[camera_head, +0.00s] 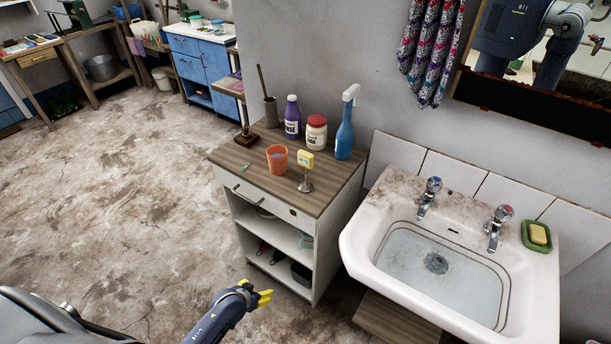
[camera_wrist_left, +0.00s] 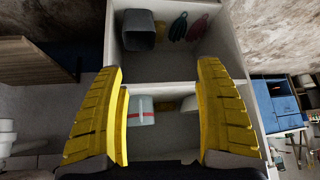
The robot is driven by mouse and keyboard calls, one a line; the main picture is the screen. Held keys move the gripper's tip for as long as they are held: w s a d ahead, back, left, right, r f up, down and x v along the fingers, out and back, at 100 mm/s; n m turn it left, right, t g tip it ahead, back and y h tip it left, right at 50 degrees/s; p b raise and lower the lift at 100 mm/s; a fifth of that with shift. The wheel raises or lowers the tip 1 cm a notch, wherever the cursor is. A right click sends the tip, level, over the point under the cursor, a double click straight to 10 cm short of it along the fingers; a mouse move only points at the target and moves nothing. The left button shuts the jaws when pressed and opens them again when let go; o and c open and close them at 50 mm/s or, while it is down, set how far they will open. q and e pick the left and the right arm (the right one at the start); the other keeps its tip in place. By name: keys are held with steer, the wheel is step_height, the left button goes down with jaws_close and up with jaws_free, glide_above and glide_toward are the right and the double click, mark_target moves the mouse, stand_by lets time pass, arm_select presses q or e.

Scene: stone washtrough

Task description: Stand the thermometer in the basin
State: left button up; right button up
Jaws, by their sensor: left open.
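A small yellow-headed item on a round metal foot (camera_head: 305,160), which looks like the thermometer, stands upright near the right front of the cabinet top. The white basin (camera_head: 374,262) is at the right, with clear water over its drain. My left gripper (camera_head: 264,297) is open and empty, low in front of the cabinet, left of the basin and well apart from the yellow-headed item. In the left wrist view its yellow fingers (camera_wrist_left: 160,80) are spread in front of the cabinet shelves. My right gripper is not in view.
The cabinet top (camera_head: 325,198) also bears an orange cup (camera_head: 277,158), a purple bottle (camera_head: 292,118), a white red-lidded jar (camera_head: 316,132) and a blue spray bottle (camera_head: 345,130). Two taps rise from the basin's back; a green soap dish (camera_head: 537,237) sits at its right.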

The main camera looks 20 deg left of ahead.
arm_select(q)
steer(key=w+r+t, duration=0.1)
steer(key=w+r, duration=0.3)
steer(key=r, duration=0.4)
steer(key=w+d+r+t+h, duration=0.1)
steer(key=w+r, duration=0.3)
steer(key=r, duration=0.5)
steer(key=w+r+t, duration=0.1)
steer(key=w+r, duration=0.3)
steer(key=r, duration=0.4)
steer(key=s+d+r+m+t+h, duration=0.1)
steer(key=d+r, duration=0.1)
steer(key=r, duration=0.7)
steer(key=s+d+r+m+t+h, duration=0.1)
steer(key=d+r+t, duration=0.1)
steer(key=r, duration=0.7)
steer(key=s+d+r+t+h, duration=0.1)
steer(key=d+r, duration=0.1)
steer(key=r, duration=0.7)
glide_toward(304, 158)
steer(key=x, duration=0.4)
steer(key=shift+w+r, duration=0.1)
steer(key=shift+w, duration=0.15)
steer(key=shift+f+x, duration=0.1)
steer(key=shift+x, duration=1.35)
steer(key=shift+f+x, duration=0.15)
steer(key=shift+x, duration=1.25)
jaws_close()
